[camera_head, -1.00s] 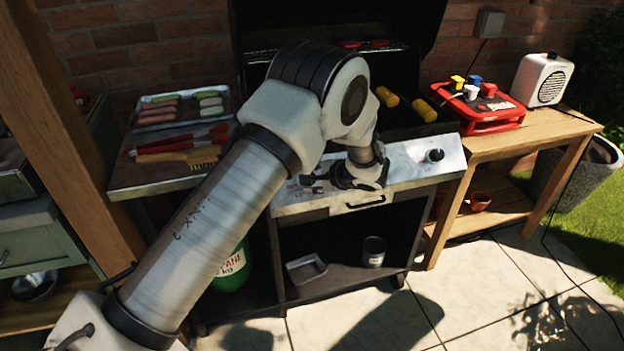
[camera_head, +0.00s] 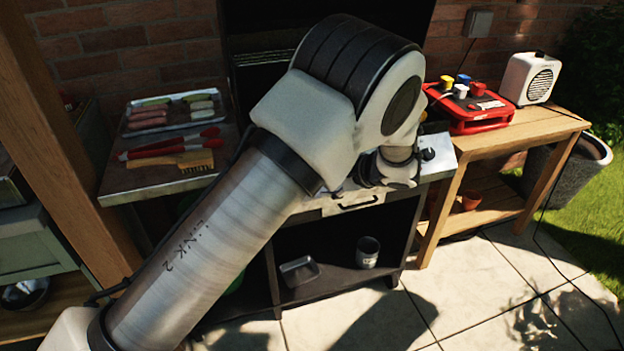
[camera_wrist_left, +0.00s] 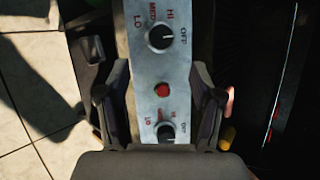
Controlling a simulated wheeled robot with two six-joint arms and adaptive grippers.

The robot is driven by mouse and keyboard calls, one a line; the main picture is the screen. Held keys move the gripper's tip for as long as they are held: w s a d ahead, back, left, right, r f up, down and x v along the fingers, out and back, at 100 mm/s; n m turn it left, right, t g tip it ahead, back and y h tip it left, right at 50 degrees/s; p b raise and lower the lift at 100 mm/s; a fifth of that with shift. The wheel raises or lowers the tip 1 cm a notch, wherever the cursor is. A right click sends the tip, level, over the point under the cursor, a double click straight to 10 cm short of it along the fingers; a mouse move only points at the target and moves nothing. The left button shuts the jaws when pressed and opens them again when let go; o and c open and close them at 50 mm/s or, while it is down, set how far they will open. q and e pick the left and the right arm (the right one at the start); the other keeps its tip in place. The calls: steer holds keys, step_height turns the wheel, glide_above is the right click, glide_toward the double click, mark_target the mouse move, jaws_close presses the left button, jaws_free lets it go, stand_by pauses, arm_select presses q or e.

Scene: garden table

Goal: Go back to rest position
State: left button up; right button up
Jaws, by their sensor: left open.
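My left arm fills the middle of the head view, and its raised elbow covers much of the grill. My left gripper (camera_wrist_left: 160,80) shows in the left wrist view, open and empty. Its two fingers lie on either side of the grill's metal control panel (camera_wrist_left: 150,62), which has knobs and a red button between them. How far the fingers are from the panel is hard to tell. In the head view the fingers are mostly hidden behind my arm. My right gripper is not in view.
A food tray (camera_head: 128,122) and red tongs (camera_head: 165,150) lie on the left side shelf. A wooden side table (camera_head: 545,120) at the right holds a red case (camera_head: 478,125) and a white speaker (camera_head: 530,78). A wooden post (camera_head: 62,130) stands at the left.

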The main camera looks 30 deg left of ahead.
arm_select(q)
steer(key=shift+v, duration=1.05)
steer(key=shift+f, duration=0.1)
steer(key=s+a+f+g+h+p, duration=0.1)
steer(key=s+a+f+g+h, duration=0.15)
steer(key=s+f, duration=0.7)
steer(key=s+a+f+g+h+p, duration=0.15)
steer(key=s+f+g, duration=0.25)
steer(key=s+f, duration=0.55)
steer(key=s+d+f+n+h+p, duration=0.1)
steer(key=s+d+f+n+h, duration=0.15)
steer(key=s, duration=0.45)
steer(key=s+d+f+n+h, duration=0.2)
steer(key=s+d+h, duration=0.1)
steer(key=s, duration=0.4)
steer(key=s+d+f+n+h+p, duration=0.1)
steer(key=s+d+f+n+h, duration=0.15)
steer(key=s, duration=0.55)
steer(key=w+t+y, duration=0.1)
steer(key=w+t, duration=0.3)
steer(key=w, duration=0.2)
steer(key=shift+r+n, duration=0.25)
steer(key=shift+n, duration=0.15)
steer(key=shift+a, duration=0.15)
